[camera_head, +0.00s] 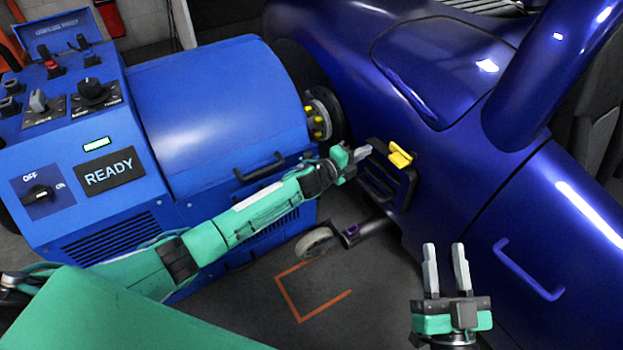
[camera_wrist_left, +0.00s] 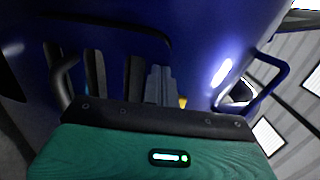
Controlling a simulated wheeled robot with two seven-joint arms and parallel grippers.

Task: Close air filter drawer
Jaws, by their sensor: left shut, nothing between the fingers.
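A black slatted unit (camera_head: 379,190), which looks like the air filter drawer, sits in the side of the dark blue car body. A yellow handle or latch (camera_head: 400,155) is at its upper right. My left gripper (camera_head: 362,152) is shut and empty, just left of the yellow part; I cannot tell whether it touches the unit. In the left wrist view, the shut fingers (camera_wrist_left: 160,85) point at the dark slats (camera_wrist_left: 95,72), and a bit of yellow (camera_wrist_left: 183,102) shows beside them. My right gripper (camera_head: 444,246) is open and empty, lower right. How far the drawer stands out is unclear.
A blue dynamometer cabinet (camera_head: 215,100) with a READY display stands at the left, a black handle (camera_head: 259,167) on its front. A small caster wheel (camera_head: 316,243) and an orange floor marking (camera_head: 300,300) lie below. A blue door handle (camera_head: 527,270) is at the right.

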